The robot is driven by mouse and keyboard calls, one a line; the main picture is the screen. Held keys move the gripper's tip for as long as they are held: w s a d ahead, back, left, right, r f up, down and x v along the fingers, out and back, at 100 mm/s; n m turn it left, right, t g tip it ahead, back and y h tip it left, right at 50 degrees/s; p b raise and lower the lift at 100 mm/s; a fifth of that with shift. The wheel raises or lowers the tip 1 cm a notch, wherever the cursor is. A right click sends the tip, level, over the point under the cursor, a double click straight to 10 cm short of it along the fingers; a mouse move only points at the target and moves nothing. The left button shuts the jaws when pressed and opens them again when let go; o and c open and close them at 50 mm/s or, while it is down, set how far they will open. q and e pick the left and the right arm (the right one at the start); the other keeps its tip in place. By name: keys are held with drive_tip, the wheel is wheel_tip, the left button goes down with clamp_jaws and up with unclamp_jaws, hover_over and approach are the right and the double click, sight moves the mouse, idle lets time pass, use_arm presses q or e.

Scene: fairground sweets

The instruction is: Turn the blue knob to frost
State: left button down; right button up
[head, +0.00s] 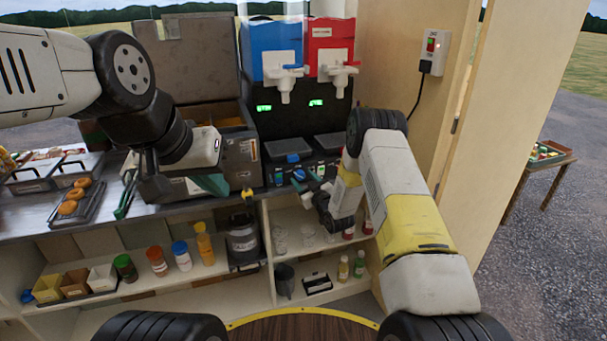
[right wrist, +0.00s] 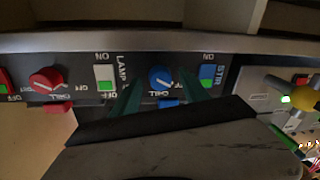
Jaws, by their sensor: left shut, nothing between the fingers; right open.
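The blue knob (right wrist: 161,78) is on the dark control panel in the right wrist view, with the word CHILL printed beside it. Another label beside it is partly hidden by a finger, and I cannot read its pointer setting surely. In the head view the knob (head: 299,174) is small, on the front of the drinks machine. My right gripper (right wrist: 160,95) is open, with one teal finger on each side of the knob; I cannot tell if they touch it. My left gripper (head: 213,184) is shut and empty, away at the left over the counter.
A red knob (right wrist: 46,80), a white LAMP switch (right wrist: 104,78) and a blue STIR switch (right wrist: 208,76) flank the knob closely. Blue (head: 270,50) and red (head: 330,45) tanks with taps stand above. A yellow knob (head: 247,194) is left of the panel. Bottles line the lower shelf.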

clamp_jaws()
